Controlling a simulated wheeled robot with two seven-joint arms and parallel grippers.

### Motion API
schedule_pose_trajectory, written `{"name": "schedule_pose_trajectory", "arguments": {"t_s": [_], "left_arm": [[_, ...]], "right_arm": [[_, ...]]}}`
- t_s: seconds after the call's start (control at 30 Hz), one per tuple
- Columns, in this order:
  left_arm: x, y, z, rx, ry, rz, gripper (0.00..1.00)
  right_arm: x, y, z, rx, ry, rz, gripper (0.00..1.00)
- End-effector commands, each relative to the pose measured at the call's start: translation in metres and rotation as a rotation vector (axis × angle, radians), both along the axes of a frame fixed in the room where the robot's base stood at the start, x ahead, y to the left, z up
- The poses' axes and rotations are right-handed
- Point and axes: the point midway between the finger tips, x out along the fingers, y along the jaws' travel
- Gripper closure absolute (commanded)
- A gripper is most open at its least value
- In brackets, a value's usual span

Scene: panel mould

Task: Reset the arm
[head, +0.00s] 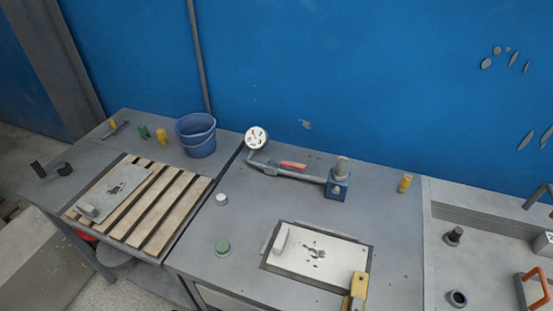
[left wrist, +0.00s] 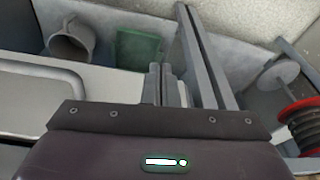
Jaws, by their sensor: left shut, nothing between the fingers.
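My left gripper (left wrist: 165,85) shows in the left wrist view, with its two narrow grey fingers close together in the middle and nothing between them. Its dark wrist housing with a small lit indicator fills the bottom of that view. The gripper is over a shelf or compartment area, and I cannot tell its exact height. Neither gripper shows in the head view. My right gripper is in neither view. In the head view a pale panel (head: 318,252) sits in a dark frame on the workbench, with a yellow block (head: 357,287) at its front right corner.
A slatted wooden rack (head: 167,212) holds another grey plate (head: 115,193).

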Motion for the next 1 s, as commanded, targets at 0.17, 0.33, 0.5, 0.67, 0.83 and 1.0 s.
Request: {"name": "schedule_pose_trajectory", "arguments": {"t_s": [0.17, 0.33, 0.5, 0.67, 0.83, 1.0], "left_arm": [[-0.045, 0.006, -0.12, 0.007, 0.052, -0.009, 1.0], [-0.109, 0.017, -0.208, 0.011, 0.092, -0.018, 1.0], [-0.174, 0.029, -0.261, 0.016, 0.121, -0.025, 1.0], [-0.212, 0.037, -0.281, 0.019, 0.135, -0.03, 1.0], [-0.223, 0.039, -0.285, 0.02, 0.137, -0.031, 1.0], [-0.223, 0.039, -0.285, 0.02, 0.137, -0.031, 1.0]], "right_arm": [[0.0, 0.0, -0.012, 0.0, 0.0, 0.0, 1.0], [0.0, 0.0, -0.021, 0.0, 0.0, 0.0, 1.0], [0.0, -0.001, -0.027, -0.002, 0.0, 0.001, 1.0], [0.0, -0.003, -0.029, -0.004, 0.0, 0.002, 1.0], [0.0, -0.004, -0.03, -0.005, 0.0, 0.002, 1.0], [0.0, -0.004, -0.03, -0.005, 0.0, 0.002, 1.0]]}}
